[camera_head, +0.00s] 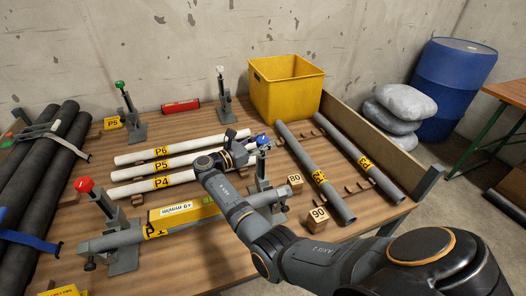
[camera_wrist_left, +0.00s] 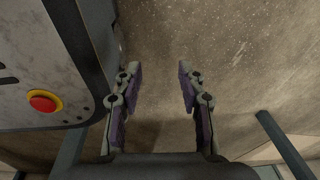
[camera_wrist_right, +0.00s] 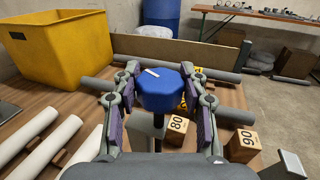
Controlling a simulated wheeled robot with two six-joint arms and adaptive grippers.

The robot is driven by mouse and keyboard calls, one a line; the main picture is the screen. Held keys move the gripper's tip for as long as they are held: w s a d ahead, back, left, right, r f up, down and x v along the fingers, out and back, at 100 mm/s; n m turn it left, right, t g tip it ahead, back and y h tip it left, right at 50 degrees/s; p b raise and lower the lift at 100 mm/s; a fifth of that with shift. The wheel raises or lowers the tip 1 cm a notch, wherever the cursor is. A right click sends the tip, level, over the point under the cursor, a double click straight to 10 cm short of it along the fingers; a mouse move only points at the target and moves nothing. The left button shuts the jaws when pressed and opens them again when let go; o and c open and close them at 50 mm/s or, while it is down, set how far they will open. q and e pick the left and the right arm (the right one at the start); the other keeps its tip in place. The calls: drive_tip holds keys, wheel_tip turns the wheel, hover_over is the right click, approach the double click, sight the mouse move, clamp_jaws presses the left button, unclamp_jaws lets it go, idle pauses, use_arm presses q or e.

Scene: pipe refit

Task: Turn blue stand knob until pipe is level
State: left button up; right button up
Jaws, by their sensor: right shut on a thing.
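The blue knob (camera_head: 263,140) tops the right-hand stand (camera_head: 266,190) on the table. My right gripper (camera_head: 250,146) is at it from the left; in the right wrist view the blue knob (camera_wrist_right: 162,92), with a white mark on top, sits between its two fingers, which are shut on it. The grey pipe (camera_head: 190,222) rests across this stand and the red-knobbed stand (camera_head: 100,200), partly hidden by my arm. A yellow level (camera_head: 183,212) lies along the pipe; its reading is too small to tell. My left gripper (camera_wrist_left: 158,95) is open and empty above bare floor.
White pipes labelled P4, P5 and P6 (camera_head: 160,152) lie behind the stands. Wooden blocks marked 80 (camera_head: 295,181) and 90 (camera_head: 317,216) stand to the right, near two grey pipes (camera_head: 315,170). A yellow bin (camera_head: 285,95) stands at the back.

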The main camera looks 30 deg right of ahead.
drive_tip(key=shift+f+m+g+b, duration=0.5)
drive_tip(key=shift+g+b, duration=0.1)
drive_tip(key=shift+b, duration=0.15)
drive_tip(key=shift+r+m+g+b, duration=0.1)
drive_tip(key=shift+m+g+b, duration=0.2)
drive_tip(key=shift+g+b, duration=0.3)
drive_tip(key=m+g+b, duration=0.1)
drive_tip(key=b, duration=0.1)
drive_tip(key=m+g+b, duration=0.1)
drive_tip(key=g+b, duration=0.1)
drive_tip(key=b, duration=0.1)
drive_tip(key=shift+r+y, duration=0.3)
use_arm(q)
drive_tip(key=w+d, duration=0.1)
drive_tip(key=w, duration=1.2)
drive_tip(key=shift+w+r, duration=0.25)
drive_tip(key=shift+w, duration=0.05)
use_arm(e)
drive_tip(key=shift+r+g, duration=0.1)
drive_tip(key=shift+g, duration=0.3)
drive_tip(key=o, duration=1.2)
drive_tip(key=shift+d, duration=0.1)
drive_tip(key=shift+c, duration=0.2)
wheel_tip(320, 180, up, 10)
